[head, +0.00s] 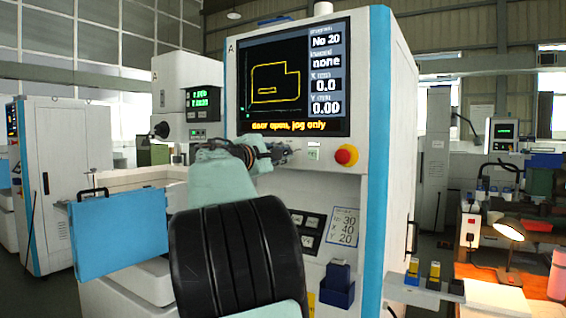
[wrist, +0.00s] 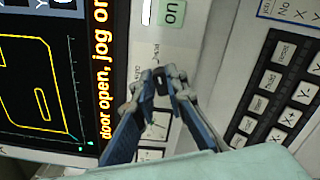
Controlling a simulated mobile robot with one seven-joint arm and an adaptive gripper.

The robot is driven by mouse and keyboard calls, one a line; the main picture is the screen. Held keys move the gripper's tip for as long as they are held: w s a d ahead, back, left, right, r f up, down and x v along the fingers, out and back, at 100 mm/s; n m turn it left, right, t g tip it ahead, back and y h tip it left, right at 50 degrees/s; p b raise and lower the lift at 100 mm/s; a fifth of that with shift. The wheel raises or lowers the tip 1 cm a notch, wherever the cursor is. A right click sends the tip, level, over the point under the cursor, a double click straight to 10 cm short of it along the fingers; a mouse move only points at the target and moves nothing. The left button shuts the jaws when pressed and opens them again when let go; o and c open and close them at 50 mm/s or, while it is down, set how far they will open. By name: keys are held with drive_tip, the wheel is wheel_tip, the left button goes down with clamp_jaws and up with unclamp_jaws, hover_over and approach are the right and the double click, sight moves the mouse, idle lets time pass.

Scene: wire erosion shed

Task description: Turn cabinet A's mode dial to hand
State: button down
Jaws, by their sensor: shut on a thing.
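Cabinet A (head: 378,120) is a white machine cabinet with blue edges, marked "A" at the top left. Its screen (head: 295,78) reads "door open, jog only" in yellow. My gripper (head: 281,154) is at the panel just below the screen. In the wrist view its two blue-grey fingers (wrist: 163,78) are closed in on the small dark mode dial (wrist: 162,87) and grip it from both sides. My fingers hide most of the dial, so I cannot tell its setting. Small labels stand around it, too small to read.
A bench with a lit lamp (head: 509,228) is at right.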

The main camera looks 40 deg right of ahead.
drive_tip(key=shift+m, duration=0.4)
drive_tip(key=c, duration=1.9)
unclamp_jaws()
drive_tip(key=shift+c, duration=0.2)
drive_tip(key=shift+a, duration=0.15)
drive_tip(key=v, duration=1.1)
drive_tip(key=shift+s+a, duration=0.15)
drive_tip(key=shift+a, duration=0.25)
drive_tip(key=shift+f, duration=0.1)
